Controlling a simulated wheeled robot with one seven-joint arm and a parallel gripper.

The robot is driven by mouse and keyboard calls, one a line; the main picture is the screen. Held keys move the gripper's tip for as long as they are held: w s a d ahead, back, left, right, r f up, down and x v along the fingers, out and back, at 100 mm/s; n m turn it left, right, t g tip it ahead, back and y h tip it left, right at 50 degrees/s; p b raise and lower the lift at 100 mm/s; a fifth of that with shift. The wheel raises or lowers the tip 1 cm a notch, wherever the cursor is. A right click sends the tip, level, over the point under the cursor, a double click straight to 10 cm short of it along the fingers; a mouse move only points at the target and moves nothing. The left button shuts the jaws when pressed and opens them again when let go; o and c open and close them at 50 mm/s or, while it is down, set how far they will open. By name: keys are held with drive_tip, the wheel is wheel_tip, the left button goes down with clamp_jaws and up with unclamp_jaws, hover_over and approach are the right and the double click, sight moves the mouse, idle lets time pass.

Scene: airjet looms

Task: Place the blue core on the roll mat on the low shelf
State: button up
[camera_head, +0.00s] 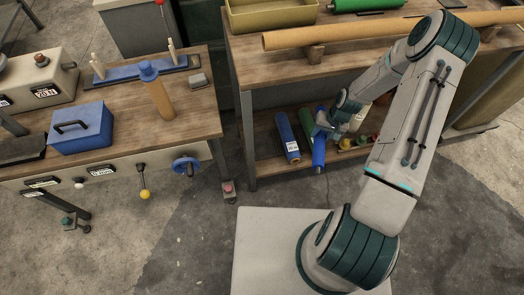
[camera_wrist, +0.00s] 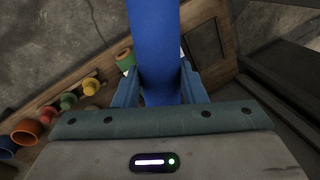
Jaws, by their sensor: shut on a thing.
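The blue core (camera_head: 319,152) is a plain blue cylinder over the low shelf (camera_head: 262,136) in the head view. My gripper (camera_head: 326,122) is shut on it. In the wrist view the blue core (camera_wrist: 155,40) runs up from between the fingers of my gripper (camera_wrist: 160,88), out of the top of the picture. A blue roll with a white label (camera_head: 287,138) and a green roll (camera_head: 306,126) lie to the left of the core. I cannot make out the roll mat. I cannot tell whether the core touches the shelf.
Several small coloured cones (camera_wrist: 69,101) stand along the shelf, left of the core in the wrist view. The upper bench top (camera_head: 250,60) hangs above the shelf, with a long tan tube (camera_head: 380,32) on it. A wooden workbench (camera_head: 200,118) stands at the left.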

drive_tip(key=w+d+f+b, duration=0.3)
drive_tip(key=w+f+b, duration=0.2)
drive_tip(key=f+b, duration=0.45)
drive_tip(key=shift+n+h, duration=0.7)
drive_tip(key=shift+h, duration=0.2)
drive_tip(key=w+a+f+b, duration=0.2)
drive_tip(key=a+f, duration=0.1)
drive_tip(key=w+a+f+b, duration=0.2)
drive_tip(key=w+a+b, duration=0.1)
drive_tip(key=w+a+f+b, duration=0.2)
drive_tip(key=a+f, duration=0.1)
drive_tip(key=a, duration=0.1)
drive_tip(key=shift+w+f+b, duration=0.15)
drive_tip(key=shift+f+b, duration=0.2)
drive_tip(key=a+n+b, duration=0.3)
drive_tip(key=a, duration=1.2)
drive_tip(key=shift+h, duration=0.4)
drive_tip(key=f+b, duration=0.1)
drive_tip(key=f, duration=0.2)
drive_tip(key=f+b, duration=0.1)
drive_tip(key=f, duration=0.2)
drive_tip(key=f+b, duration=0.1)
drive_tip(key=f, duration=0.2)
drive_tip(key=shift+w+a+b, duration=0.2)
drive_tip(key=shift+w+b, duration=0.1)
drive_tip(key=shift+b, duration=0.1)
